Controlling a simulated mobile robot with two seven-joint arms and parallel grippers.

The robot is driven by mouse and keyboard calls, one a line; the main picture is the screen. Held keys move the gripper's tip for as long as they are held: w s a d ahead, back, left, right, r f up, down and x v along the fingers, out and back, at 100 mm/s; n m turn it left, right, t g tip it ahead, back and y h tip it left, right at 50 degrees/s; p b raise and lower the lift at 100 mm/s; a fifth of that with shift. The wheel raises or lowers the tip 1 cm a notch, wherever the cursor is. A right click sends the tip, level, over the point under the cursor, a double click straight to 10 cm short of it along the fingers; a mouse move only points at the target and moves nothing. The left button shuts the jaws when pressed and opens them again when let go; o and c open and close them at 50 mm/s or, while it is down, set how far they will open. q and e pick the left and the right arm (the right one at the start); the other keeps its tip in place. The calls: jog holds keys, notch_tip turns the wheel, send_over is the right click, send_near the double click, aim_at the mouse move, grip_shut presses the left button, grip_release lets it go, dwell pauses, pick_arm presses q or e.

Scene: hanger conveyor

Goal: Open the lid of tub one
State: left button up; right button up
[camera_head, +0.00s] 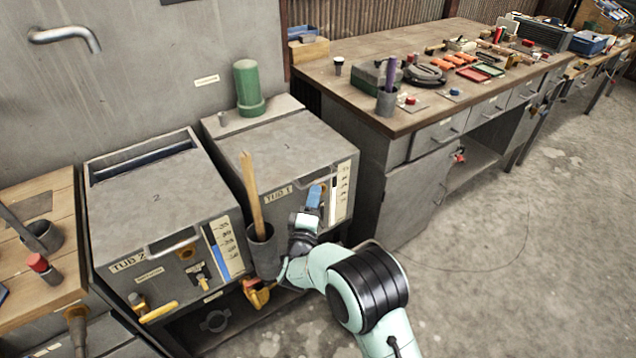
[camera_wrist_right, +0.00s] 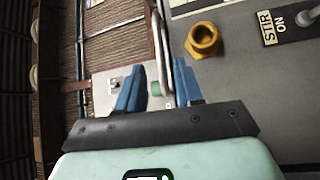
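Tub one (camera_head: 342,190) is a grey metal box labelled "TUB 1". Its flat grey lid (camera_head: 290,145) lies closed, with a bar handle at its front edge. My right gripper (camera_head: 316,194) is at the tub's front by this handle, its blue fingers pointing up toward the lid edge. In the right wrist view the blue fingers (camera_wrist_right: 160,66) stand apart. The metal handle bar (camera_wrist_right: 163,45) shows in the gap between them; I cannot tell whether either finger touches it. My left gripper is not in view.
Tub two (camera_head: 160,200) stands to the left. A holder with a wooden stick (camera_head: 252,195) is between the tubs, close to my right arm. A green cylinder (camera_head: 248,88) stands behind the lid. A workbench (camera_head: 400,120) is at the right. Open floor lies in front.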

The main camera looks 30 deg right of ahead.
aim_at(318, 180)
jog(key=x, duration=0.6)
jog(key=shift+w+d+b, duration=0.1)
jog(key=shift+w+b, duration=0.1)
jog(key=shift+b, duration=0.15)
jog(key=shift+c, duration=0.3)
grip_shut()
